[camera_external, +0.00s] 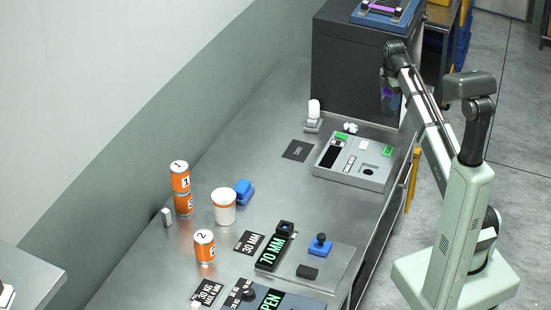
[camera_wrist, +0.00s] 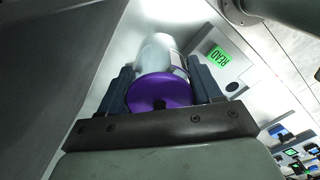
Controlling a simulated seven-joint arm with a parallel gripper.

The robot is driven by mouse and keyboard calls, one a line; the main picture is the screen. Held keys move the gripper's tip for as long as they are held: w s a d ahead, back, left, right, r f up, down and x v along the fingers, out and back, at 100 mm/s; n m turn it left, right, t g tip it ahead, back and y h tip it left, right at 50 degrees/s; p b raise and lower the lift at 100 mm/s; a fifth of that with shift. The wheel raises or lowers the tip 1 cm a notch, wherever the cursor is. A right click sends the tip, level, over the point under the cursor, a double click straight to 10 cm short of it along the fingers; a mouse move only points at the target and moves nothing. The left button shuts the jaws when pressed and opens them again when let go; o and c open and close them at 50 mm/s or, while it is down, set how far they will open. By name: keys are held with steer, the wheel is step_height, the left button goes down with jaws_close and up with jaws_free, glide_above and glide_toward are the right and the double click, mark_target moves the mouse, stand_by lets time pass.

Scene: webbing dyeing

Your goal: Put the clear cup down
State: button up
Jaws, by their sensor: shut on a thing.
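My gripper (camera_wrist: 163,75) is shut on the clear cup (camera_wrist: 157,52), with one dark finger on each side of it. In the wrist view the cup looks pale and rounded, and a purple disc with a dark centre fills the end nearest the camera. In the external view my gripper (camera_external: 388,88) is beside the front of the large black box, above the back right part of the bench. Only a small purple and bluish patch of the cup (camera_external: 387,95) shows there. I cannot tell its exact height over the bench.
The metal bench (camera_external: 255,145) is clear at middle left. A grey instrument (camera_external: 375,176) with green displays lies in front of the black box (camera_external: 345,75). A dark card (camera_external: 298,150) lies left of it. Orange cans (camera_external: 204,247), a white tub (camera_external: 223,208) and labelled devices stand nearer the camera.

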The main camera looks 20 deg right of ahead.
steer(key=m, duration=1.2)
steer(key=shift+s+f, duration=0.1)
steer(key=shift+s+a+m, duration=0.1)
steer(key=shift+a+m, duration=0.05)
steer(key=shift+m, duration=0.95)
steer(key=shift+s+a+f+m, duration=0.1)
steer(key=shift+a+f+m, duration=0.1)
steer(key=shift+m, duration=0.2)
steer(key=a, duration=0.5)
steer(key=d+n, duration=0.1)
steer(key=d, duration=0.1)
steer(key=d+f+n, duration=0.1)
steer(key=d, duration=0.1)
steer(key=shift+w+d+f+n, duration=0.1)
steer(key=shift+w+d+n, duration=0.1)
steer(key=shift+d+n, duration=0.15)
steer(key=shift+w+d+f, duration=0.1)
steer(key=shift+d, duration=0.2)
steer(key=shift+d+f+n, duration=0.15)
steer(key=shift+f+n, duration=0.05)
steer(key=shift+n, duration=0.05)
steer(key=shift+f, duration=4.8)
steer(key=shift+f, duration=0.15)
